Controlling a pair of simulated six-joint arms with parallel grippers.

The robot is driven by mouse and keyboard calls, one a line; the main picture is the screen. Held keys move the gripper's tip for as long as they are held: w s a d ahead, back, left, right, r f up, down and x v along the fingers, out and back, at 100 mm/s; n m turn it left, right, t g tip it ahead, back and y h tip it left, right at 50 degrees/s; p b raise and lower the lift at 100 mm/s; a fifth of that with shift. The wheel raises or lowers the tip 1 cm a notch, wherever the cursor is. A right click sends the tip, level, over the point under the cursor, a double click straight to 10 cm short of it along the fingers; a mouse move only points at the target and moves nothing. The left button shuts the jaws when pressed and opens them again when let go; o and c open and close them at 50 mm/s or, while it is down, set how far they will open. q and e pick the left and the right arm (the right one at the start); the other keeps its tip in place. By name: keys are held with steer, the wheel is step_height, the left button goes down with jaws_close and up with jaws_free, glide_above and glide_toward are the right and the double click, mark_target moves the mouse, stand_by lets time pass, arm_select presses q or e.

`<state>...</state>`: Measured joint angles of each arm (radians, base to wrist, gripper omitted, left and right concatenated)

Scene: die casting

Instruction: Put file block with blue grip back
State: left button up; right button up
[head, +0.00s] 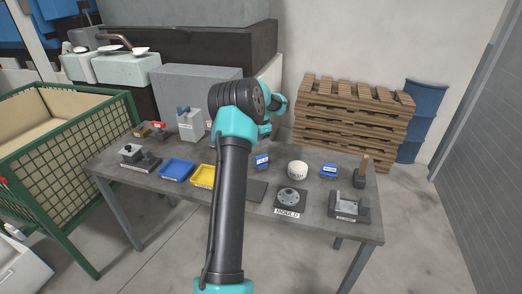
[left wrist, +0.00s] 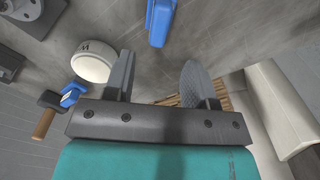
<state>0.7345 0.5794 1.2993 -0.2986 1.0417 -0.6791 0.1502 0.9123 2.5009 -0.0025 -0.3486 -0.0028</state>
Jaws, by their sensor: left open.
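My left gripper (head: 272,115) is above the back middle of the table, partly hidden by its own wrist. In the left wrist view its two fingers (left wrist: 158,80) are apart with nothing between them. A blue block with a pale label (head: 262,161) lies on the table just right of my arm; a long blue piece (left wrist: 159,22) shows ahead of the fingers in the left wrist view. A second blue labelled block (head: 329,170) lies further right. Which one is the file block with blue grip, I cannot tell. A grey holder (head: 190,124) with blue parts stands at the back left.
A white round pot (head: 297,170) stands between the blue blocks. A mould (head: 290,198), a grey fixture (head: 349,206) and a wooden-handled tool (head: 361,171) are at the right. Blue (head: 175,170) and yellow (head: 203,176) trays lie left of my arm. Pallets (head: 350,115) stand behind the table.

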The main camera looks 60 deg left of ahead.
arm_select(q)
step_height(320, 180, up, 3)
steer(key=shift+f, duration=0.15)
stand_by(0.6)
